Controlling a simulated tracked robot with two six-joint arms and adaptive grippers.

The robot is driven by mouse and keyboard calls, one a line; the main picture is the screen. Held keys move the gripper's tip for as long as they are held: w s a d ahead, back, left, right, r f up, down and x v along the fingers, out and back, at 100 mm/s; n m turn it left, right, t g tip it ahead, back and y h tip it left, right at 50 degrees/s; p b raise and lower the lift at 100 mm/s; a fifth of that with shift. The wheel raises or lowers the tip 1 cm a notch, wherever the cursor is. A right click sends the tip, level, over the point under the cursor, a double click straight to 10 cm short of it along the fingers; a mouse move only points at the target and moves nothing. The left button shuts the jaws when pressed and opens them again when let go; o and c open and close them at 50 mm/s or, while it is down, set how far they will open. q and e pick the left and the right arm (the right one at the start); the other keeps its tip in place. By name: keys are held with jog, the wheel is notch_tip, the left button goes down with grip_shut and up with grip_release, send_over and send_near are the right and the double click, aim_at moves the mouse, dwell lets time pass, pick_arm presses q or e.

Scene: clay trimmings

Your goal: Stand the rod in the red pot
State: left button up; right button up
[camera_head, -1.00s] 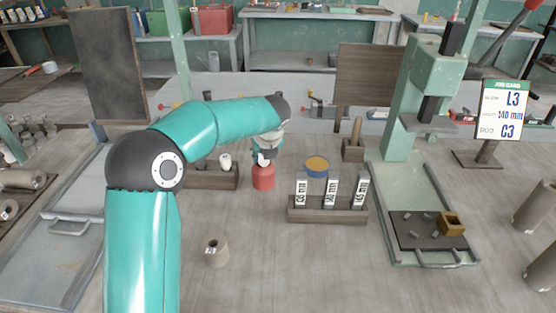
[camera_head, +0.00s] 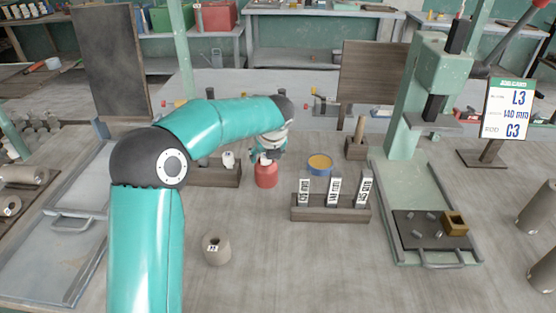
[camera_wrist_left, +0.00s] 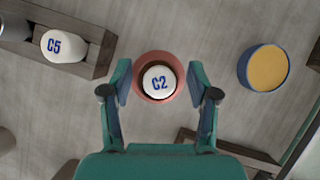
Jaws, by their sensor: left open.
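The red pot (camera_head: 266,177) stands on the table near the middle. In the left wrist view, the red pot (camera_wrist_left: 140,92) shows from above with a white-topped rod marked C2 (camera_wrist_left: 158,82) inside its rim. My left gripper (camera_head: 268,155) is just above the pot in the head view. In the left wrist view, my left gripper (camera_wrist_left: 159,88) is open, with one finger on each side of the pot and rod. The rod's lower part is hidden in the pot. My right gripper is in neither view now.
A wooden rack holds a rod marked C5 (camera_wrist_left: 63,45). A blue tub with a tan top (camera_head: 320,165) and a rack of size tags (camera_head: 331,214) stand to the right. A job card (camera_head: 508,108) reads L3, 140 mm, C3.

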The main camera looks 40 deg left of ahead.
pick_arm(q)
jog(key=v, duration=1.1)
jog(key=shift+s+d+r, duration=0.15)
jog(key=shift+d+r, duration=0.05)
jog(key=shift+r, duration=0.1)
